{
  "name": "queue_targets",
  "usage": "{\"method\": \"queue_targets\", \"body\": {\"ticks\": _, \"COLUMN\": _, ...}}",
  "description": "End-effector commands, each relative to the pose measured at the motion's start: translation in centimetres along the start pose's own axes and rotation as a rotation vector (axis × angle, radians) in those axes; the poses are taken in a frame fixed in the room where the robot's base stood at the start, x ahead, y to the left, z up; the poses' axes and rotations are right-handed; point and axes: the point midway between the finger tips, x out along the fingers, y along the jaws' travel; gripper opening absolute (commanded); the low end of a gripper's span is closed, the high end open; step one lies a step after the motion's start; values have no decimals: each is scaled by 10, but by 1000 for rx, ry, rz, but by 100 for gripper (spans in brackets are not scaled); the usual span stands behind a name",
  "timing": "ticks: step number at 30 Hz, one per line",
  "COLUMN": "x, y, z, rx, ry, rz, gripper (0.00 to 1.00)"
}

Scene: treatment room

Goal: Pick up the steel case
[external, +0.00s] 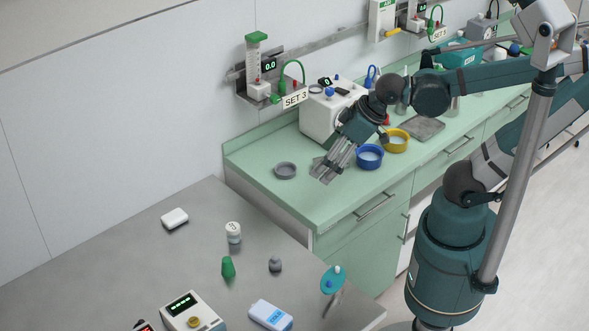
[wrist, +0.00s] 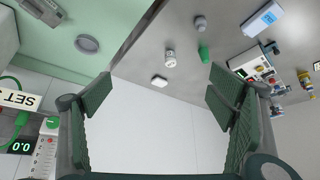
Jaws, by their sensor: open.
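In the wrist view both fingers of my gripper (wrist: 158,97) stand wide apart.
A white-capped jar (external: 233,233), a green piece (external: 228,267), a grey weight-like piece (external: 275,264) and a blue-white device (external: 271,315) stand on the table. A grey round dish (external: 286,170), blue bowl (external: 369,157) and yellow bowl (external: 396,141) are on the counter. Table around the case is clear.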

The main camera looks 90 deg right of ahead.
Motion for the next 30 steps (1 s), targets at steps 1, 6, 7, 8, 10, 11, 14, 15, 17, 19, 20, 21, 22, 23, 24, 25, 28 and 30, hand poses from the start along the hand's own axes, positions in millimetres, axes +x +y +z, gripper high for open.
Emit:
{"method": "queue_targets", "body": {"ticks": 1, "x": 8, "y": 11, "z": 0, "rx": 36, "ry": -9, "rz": 20, "gripper": 83}}
{"method": "queue_targets", "body": {"ticks": 6, "x": 32, "y": 52, "z": 4, "rx": 179, "ry": -45, "rz": 95, "gripper": 83}}
{"method": "queue_targets", "body": {"ticks": 7, "x": 36, "y": 60, "z": 5, "rx": 206, "ry": -52, "rz": 109, "gripper": 83}}
{"method": "queue_targets", "body": {"ticks": 8, "x": 40, "y": 68, "z": 6, "rx": 234, "ry": -59, "rz": 124, "gripper": 83}}
{"method": "queue_targets", "body": {"ticks": 10, "x": 48, "y": 87, "z": 9, "rx": 297, "ry": -72, "rz": 158, "gripper": 83}}
{"method": "queue_targets", "body": {"ticks": 11, "x": 52, "y": 95, "z": 11, "rx": 326, "ry": -79, "rz": 173, "gripper": 83}}
{"method": "queue_targets", "body": {"ticks": 14, "x": 64, "y": 122, "z": 17, "rx": 418, "ry": -96, "rz": 223, "gripper": 83}}
{"method": "queue_targets", "body": {"ticks": 15, "x": 69, "y": 133, "z": 20, "rx": 455, "ry": -103, "rz": 242, "gripper": 83}}
{"method": "queue_targets", "body": {"ticks": 17, "x": 75, "y": 150, "z": 25, "rx": 511, "ry": -112, "rz": 273, "gripper": 83}}
{"method": "queue_targets", "body": {"ticks": 19, "x": 83, "y": 169, "z": 31, "rx": 575, "ry": -122, "rz": 309, "gripper": 83}}
{"method": "queue_targets", "body": {"ticks": 20, "x": 86, "y": 178, "z": 34, "rx": 605, "ry": -126, "rz": 324, "gripper": 83}}
{"method": "queue_targets", "body": {"ticks": 21, "x": 90, "y": 188, "z": 39, "rx": 642, "ry": -132, "rz": 345, "gripper": 83}}
{"method": "queue_targets", "body": {"ticks": 22, "x": 93, "y": 197, "z": 42, "rx": 670, "ry": -135, "rz": 361, "gripper": 83}}
{"method": "queue_targets", "body": {"ticks": 23, "x": 96, "y": 205, "z": 45, "rx": 698, "ry": -138, "rz": 377, "gripper": 83}}
{"method": "queue_targets", "body": {"ticks": 24, "x": 99, "y": 216, "z": 50, "rx": 735, "ry": -143, "rz": 397, "gripper": 83}}
{"method": "queue_targets", "body": {"ticks": 25, "x": 102, "y": 224, "z": 54, "rx": 761, "ry": -147, "rz": 412, "gripper": 83}}
{"method": "queue_targets", "body": {"ticks": 28, "x": 108, "y": 247, "z": 65, "rx": 840, "ry": -154, "rz": 458, "gripper": 83}}
{"method": "queue_targets", "body": {"ticks": 30, "x": 111, "y": 259, "z": 71, "rx": 885, "ry": -158, "rz": 483, "gripper": 83}}
